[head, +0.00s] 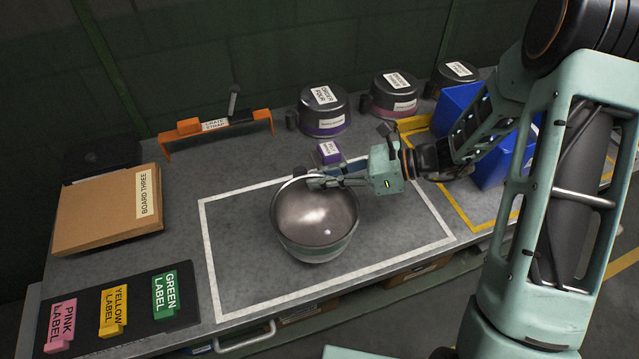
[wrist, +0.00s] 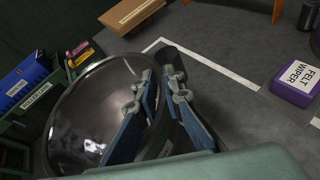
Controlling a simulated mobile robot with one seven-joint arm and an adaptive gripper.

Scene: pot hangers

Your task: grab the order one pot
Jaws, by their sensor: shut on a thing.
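A round shiny metal pot (head: 315,225) with a green band stands open side up inside the white-outlined area of the bench. No order label can be read on it. It fills the left of the wrist view (wrist: 85,125). My gripper (head: 318,183) reaches in from the right and is shut on the pot at its far rim. In the wrist view the two fingers of my gripper (wrist: 160,82) straddle the pot's edge, one inside and one outside. A dark part, perhaps its handle (wrist: 172,62), shows behind the fingertips. The exact contact is partly hidden.
Dark pots with purple (head: 322,110) and pink (head: 394,95) bands, and another (head: 456,75), stand along the back. A purple felt wiper box (head: 330,153) is close behind my gripper. Blue bins (head: 495,150) stand right. Board three (head: 110,210), coloured labels (head: 115,308) and an orange strap frame (head: 215,125) lie left.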

